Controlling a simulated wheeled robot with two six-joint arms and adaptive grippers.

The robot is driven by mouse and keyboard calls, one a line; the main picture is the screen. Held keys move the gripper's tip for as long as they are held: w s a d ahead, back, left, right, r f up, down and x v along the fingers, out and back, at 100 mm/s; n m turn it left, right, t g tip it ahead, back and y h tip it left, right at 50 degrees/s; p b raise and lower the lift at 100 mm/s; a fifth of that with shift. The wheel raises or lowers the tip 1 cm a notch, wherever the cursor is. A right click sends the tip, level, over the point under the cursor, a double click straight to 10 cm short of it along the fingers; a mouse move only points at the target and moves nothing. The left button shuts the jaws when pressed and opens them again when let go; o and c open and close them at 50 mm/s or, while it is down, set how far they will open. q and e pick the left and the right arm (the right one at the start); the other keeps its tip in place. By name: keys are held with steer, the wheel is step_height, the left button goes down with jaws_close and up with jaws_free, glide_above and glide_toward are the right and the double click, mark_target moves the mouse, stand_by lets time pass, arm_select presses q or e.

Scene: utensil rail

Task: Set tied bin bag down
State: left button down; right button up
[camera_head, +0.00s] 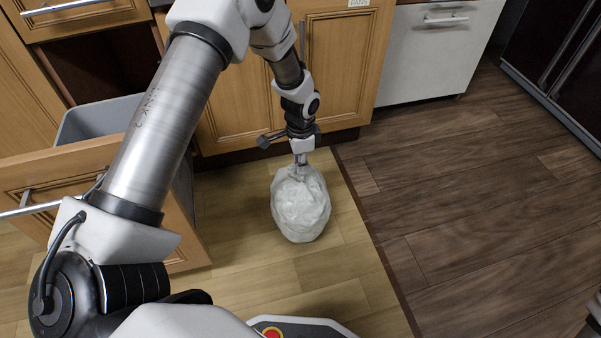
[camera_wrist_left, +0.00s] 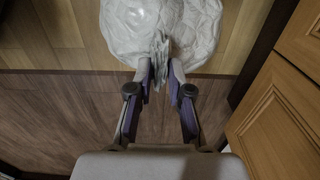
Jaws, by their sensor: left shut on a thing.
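The tied bin bag (camera_head: 301,208) is whitish, translucent and full. In the head view it is at the middle, over the light wooden floor in front of the cabinets. I cannot tell whether its underside touches the floor. My left gripper (camera_head: 300,172) points down and is shut on the gathered neck of the bag. In the left wrist view the fingers (camera_wrist_left: 160,75) pinch the neck, and the bag (camera_wrist_left: 165,25) fills the top of the picture. My right gripper does not show clearly; only a dark piece sits at the lower right edge of the head view.
A pulled-out drawer front (camera_head: 60,180) with a grey bin (camera_head: 95,120) stands at the left. Closed wooden cabinet doors (camera_head: 345,65) and a white appliance (camera_head: 430,50) line the back. The dark wooden floor (camera_head: 480,190) at the right is clear.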

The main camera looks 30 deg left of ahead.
mark_target(300, 178)
arm_select(q)
step_height(300, 178, down, 4)
steer(key=b, duration=0.3)
steer(key=shift+r, duration=0.35)
steer(key=c, duration=1.1)
jaws_free()
step_height(300, 178, up, 12)
steer(key=p, duration=0.7)
steer(key=shift+f+p, duration=0.25)
steer(key=shift+p, duration=0.05)
steer(key=shift+s+r, duration=0.15)
steer(key=s+d+f+n, duration=0.3)
steer(key=s+d+f, duration=0.3)
steer(key=s+f, duration=0.55)
steer(key=s+f+n, duration=0.1)
steer(key=s+n, duration=0.1)
steer(key=s, duration=0.3)
steer(key=s+d+n, duration=0.1)
steer(key=s, duration=0.5)
steer(key=s+d+f+n, duration=0.1)
steer(key=s+n, duration=0.1)
steer(key=s, duration=0.3)
steer(key=shift+s+d+f+n, duration=0.25)
steer(key=shift+s+f+n, duration=0.05)
steer(key=shift+s+f, duration=0.05)
